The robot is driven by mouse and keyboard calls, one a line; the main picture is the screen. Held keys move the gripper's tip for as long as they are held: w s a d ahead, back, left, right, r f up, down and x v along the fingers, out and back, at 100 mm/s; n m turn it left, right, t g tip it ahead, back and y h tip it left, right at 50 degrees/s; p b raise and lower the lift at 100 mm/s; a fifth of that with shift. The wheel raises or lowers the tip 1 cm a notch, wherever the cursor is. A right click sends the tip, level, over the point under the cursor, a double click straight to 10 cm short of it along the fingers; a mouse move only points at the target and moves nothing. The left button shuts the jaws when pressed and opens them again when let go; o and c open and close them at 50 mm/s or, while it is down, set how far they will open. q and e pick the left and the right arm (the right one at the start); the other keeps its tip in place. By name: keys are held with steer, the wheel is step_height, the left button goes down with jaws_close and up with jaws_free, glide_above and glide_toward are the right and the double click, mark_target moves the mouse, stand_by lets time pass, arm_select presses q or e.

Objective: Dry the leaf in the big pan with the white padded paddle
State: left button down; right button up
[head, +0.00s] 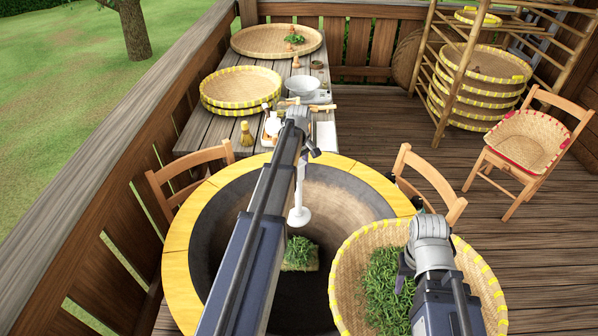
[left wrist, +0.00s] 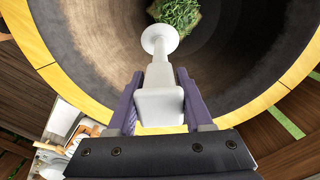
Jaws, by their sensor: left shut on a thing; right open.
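The big pan (head: 338,195) is a wide dark bowl with a yellow rim, in the middle of the head view. A small heap of green leaf (head: 299,252) lies low in it; the heap also shows at the top of the left wrist view (left wrist: 178,14). My left gripper (left wrist: 158,100) is shut on the handle of the white padded paddle (left wrist: 160,42). The paddle hangs over the pan, its round pad (head: 299,216) pointing down, apart from the leaf as far as I can see. My right gripper (head: 418,262) is open, over a basket of leaf; its fingers are partly hidden by its arm.
The yellow-edged basket (head: 481,268) with more leaf (head: 388,290) stands at the pan's right. A wooden table (head: 205,132) behind holds trays (head: 240,88) and a white bowl (head: 302,86). Chairs (head: 190,172) stand close to the pan on both sides.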

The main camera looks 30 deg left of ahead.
mark_target(299, 201)
arm_select(q)
step_height(299, 201, down, 15)
steer(key=b, duration=1.4)
arm_select(e)
step_height(299, 201, down, 15)
arm_select(q)
steer(key=s+a, duration=0.4)
steer(key=s, duration=0.8)
arm_select(e)
steer(key=shift+r, duration=0.2)
arm_select(q)
steer(key=s+d, duration=0.4)
steer(key=d, duration=0.1)
steer(key=w+d, duration=0.3)
steer(key=w, duration=0.5)
steer(key=w+d, duration=0.3)
steer(key=w, duration=0.5)
steer(key=s+d, duration=0.4)
steer(key=s, duration=0.1)
steer(key=s+a, duration=0.4)
steer(key=s, duration=0.7)
step_height(299, 201, up, 22)
steer(key=p, duration=2.2)
steer(key=shift+w, duration=0.2)
arm_select(e)
step_height(299, 201, up, 22)
steer(key=shift+f, duration=0.15)
